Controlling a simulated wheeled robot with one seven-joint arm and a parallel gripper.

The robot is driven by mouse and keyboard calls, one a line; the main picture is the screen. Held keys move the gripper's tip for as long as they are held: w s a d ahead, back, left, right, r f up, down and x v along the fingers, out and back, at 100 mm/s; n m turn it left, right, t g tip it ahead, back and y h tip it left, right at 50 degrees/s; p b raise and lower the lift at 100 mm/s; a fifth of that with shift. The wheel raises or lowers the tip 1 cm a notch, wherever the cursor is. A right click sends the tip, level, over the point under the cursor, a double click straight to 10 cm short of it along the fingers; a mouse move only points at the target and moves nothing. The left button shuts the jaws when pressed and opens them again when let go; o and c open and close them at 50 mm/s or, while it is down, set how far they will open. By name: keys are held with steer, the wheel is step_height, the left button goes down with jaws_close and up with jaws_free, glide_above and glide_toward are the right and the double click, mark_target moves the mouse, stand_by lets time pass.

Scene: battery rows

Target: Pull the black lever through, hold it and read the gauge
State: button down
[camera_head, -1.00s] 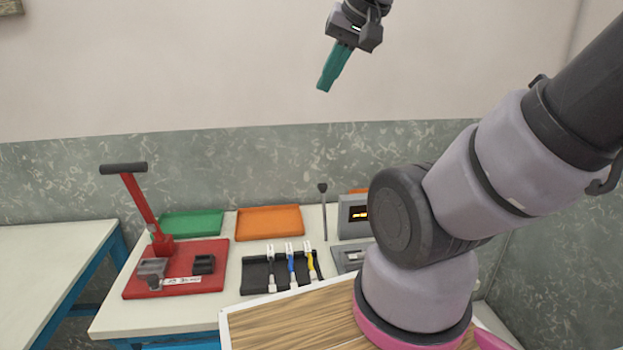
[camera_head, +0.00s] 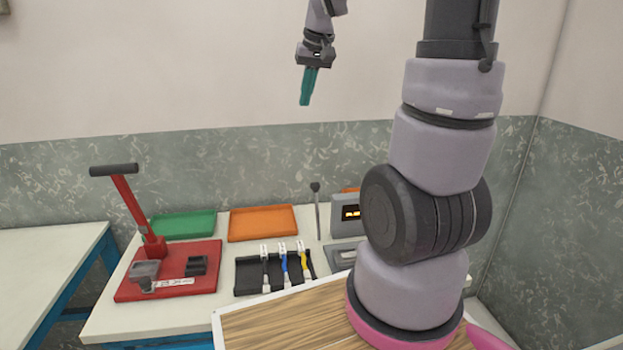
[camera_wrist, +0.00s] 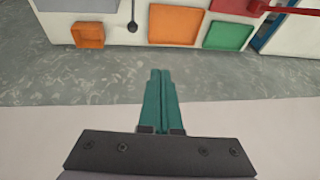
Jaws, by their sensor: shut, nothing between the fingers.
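A thin grey lever with a black knob (camera_head: 315,188) stands upright at the back of the white table; its knob also shows in the wrist view (camera_wrist: 132,27). A red lever with a black crossbar handle (camera_head: 114,170) leans up from a red base (camera_head: 197,283) at the left. My gripper (camera_head: 305,102), with teal fingers, is shut and empty, high above the table and apart from everything; its fingers show in the wrist view (camera_wrist: 160,76).
A green tray (camera_head: 184,225) and an orange tray (camera_head: 262,223) lie at the back of the table. A black tray (camera_head: 247,275) in front holds several cables. My arm covers the table's right part. A second white table (camera_head: 45,262) stands left. The air around my gripper is free.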

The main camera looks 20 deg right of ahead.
steer(key=w+d+f+n+g, duration=0.1)
steer(key=w+d+f, duration=0.2)
steer(key=w+f, duration=0.3)
steer(key=w+d+f+n+g, duration=0.1)
steer(key=w+f, duration=0.5)
steer(key=f, duration=0.7)
steer(key=shift+w+d+g+h, duration=0.3)
steer(key=shift+w+d+g, duration=0.15)
steer(key=shift+d, duration=0.55)
steer(key=s+f, duration=0.3)
steer(key=f, duration=0.6)
steer(key=shift+a, duration=0.25)
steer(key=shift+r, duration=0.1)
